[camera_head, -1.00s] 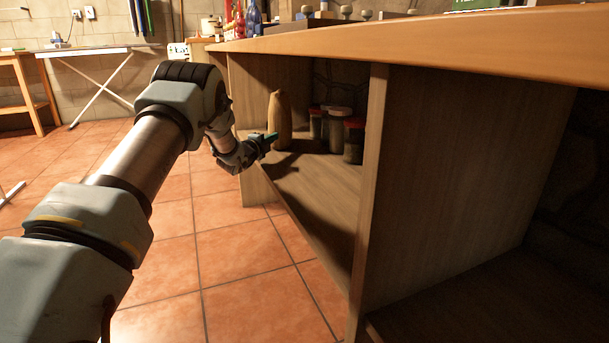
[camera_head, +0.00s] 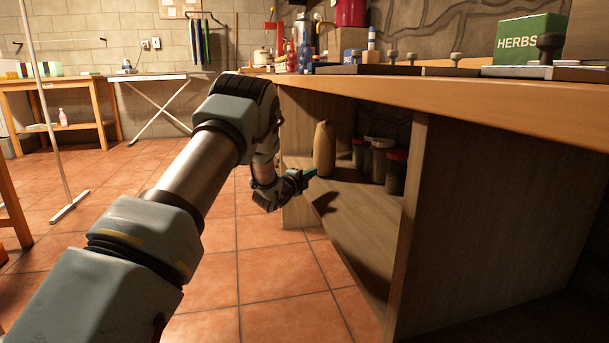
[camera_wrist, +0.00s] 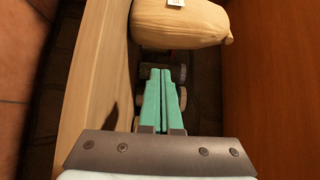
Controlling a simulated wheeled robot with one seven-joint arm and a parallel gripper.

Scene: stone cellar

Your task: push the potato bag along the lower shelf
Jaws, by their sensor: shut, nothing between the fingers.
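The potato bag (camera_head: 323,150) is a tan, upright sack on the lower shelf (camera_head: 355,222), near its far end. In the wrist view the bag (camera_wrist: 180,22) fills the top middle, with a small white label at the picture edge. My gripper (camera_head: 313,173) is at the shelf's open front, just beside the lower part of the bag. Its green fingers (camera_wrist: 163,72) are shut together with nothing between them. In the wrist view a small gap shows between the fingertips and the bag.
Several lidded jars (camera_head: 382,160) stand to the right of the bag, deeper on the shelf. A wooden divider (camera_head: 410,215) bounds the shelf on the near side, and the worktop (camera_head: 470,95) covers it. The shelf between bag and divider is clear in front.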

